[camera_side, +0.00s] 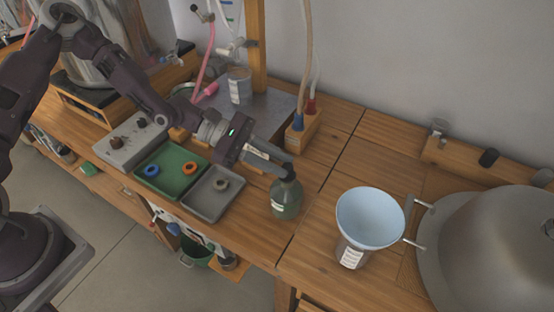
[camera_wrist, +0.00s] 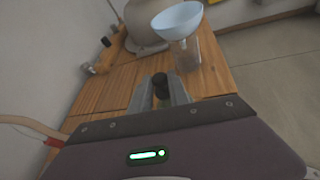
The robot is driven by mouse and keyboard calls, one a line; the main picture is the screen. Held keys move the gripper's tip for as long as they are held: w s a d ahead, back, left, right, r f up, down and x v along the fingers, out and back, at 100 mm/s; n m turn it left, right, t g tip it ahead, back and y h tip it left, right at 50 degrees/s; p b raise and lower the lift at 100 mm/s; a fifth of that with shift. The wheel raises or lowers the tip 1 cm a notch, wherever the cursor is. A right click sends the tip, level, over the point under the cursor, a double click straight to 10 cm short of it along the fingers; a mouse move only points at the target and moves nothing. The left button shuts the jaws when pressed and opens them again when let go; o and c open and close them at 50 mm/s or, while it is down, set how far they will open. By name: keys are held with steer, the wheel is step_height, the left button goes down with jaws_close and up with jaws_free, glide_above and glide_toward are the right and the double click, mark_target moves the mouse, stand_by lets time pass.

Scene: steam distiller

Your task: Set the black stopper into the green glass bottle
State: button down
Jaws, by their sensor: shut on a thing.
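The green glass bottle (camera_side: 286,198) stands upright on the wooden bench in the side view, with a pale label on its front. My gripper (camera_side: 284,171) is at the bottle's mouth, reaching in from the left. In the wrist view my gripper (camera_wrist: 160,99) has its two fingers closed around the black stopper (camera_wrist: 160,82). The stopper also shows as a dark shape at the top of the bottle (camera_side: 289,169) in the side view. I cannot tell how deep the stopper sits in the neck. In the wrist view the bottle is mostly hidden below the fingers.
A pale blue funnel (camera_side: 370,216) sits in a labelled glass jar right of the bottle. A green tray (camera_side: 171,188) with blue and orange rings and a grey tray (camera_side: 205,204) with a ring lie left. A wooden block (camera_side: 303,134) with tubes stands behind. A large metal dome (camera_side: 500,245) is far right.

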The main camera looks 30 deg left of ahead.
steer(key=shift+f, duration=0.25)
steer(key=c, duration=1.2)
jaws_free()
steer(key=shift+o, duration=0.2)
step_height(320, 180, up, 7)
